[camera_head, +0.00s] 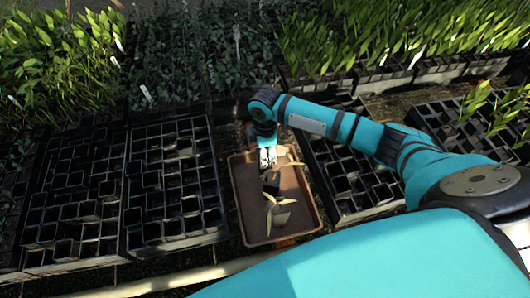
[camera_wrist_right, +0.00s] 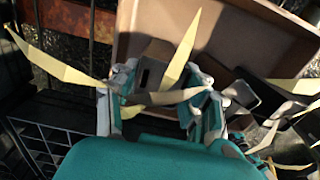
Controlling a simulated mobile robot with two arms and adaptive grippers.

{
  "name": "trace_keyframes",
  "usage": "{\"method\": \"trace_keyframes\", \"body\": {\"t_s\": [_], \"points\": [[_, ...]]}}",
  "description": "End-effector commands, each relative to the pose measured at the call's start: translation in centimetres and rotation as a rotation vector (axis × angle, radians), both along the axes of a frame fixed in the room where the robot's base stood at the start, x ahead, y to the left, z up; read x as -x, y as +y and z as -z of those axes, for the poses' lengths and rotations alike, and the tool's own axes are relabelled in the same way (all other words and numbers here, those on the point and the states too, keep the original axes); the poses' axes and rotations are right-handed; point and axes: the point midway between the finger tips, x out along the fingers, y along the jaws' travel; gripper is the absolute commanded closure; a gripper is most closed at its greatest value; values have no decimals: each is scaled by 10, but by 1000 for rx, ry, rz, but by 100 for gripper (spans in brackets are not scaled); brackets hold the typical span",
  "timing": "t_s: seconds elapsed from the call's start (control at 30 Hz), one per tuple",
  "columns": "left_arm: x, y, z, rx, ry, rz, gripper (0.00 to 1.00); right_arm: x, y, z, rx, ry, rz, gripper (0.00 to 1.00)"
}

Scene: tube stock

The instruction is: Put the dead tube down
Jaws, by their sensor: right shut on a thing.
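My right gripper (camera_head: 267,157) is shut on a dead tube (camera_head: 270,183), a small dark square pot with withered, pale yellow leaves. It is over the far part of a shallow brown tray (camera_head: 237,198); I cannot tell whether the pot touches the tray floor. In the wrist view the right gripper (camera_wrist_right: 160,105) has its fingers on either side of the dead tube (camera_wrist_right: 152,68), and pale leaves cross in front of them. At least one other dead tube (camera_head: 281,217) lies in the near part of the tray. My left gripper is not in view.
Black crates of square tubes stand left of the tray (camera_head: 170,243) and right of it (camera_head: 345,215). Leafy green seedlings (camera_head: 340,35) fill the back. The tray floor's near left part looks bare. My teal arm comes in from the right.

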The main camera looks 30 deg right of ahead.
Motion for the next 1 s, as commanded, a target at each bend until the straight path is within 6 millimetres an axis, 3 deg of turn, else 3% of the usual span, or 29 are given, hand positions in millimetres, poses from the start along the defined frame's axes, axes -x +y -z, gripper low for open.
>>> {"method": "trace_keyframes", "body": {"t_s": [0.07, 0.1, 0.17, 0.43, 0.57, 1.0], "points": [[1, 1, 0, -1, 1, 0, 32, 0, 0, 2, 0, 0, 0, 100], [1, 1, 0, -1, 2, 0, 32, 0, 0, 3, 0, 1, 0, 53], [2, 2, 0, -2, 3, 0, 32, 0, 0, 2, 0, 1, 0, 46], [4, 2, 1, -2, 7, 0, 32, 0, 0, 1, 0, 0, 0, 46], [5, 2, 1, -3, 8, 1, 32, -1, -1, -8, 0, -2, 0, 46], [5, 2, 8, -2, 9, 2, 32, -1, 0, -95, 0, -3, 0, 46]]}}
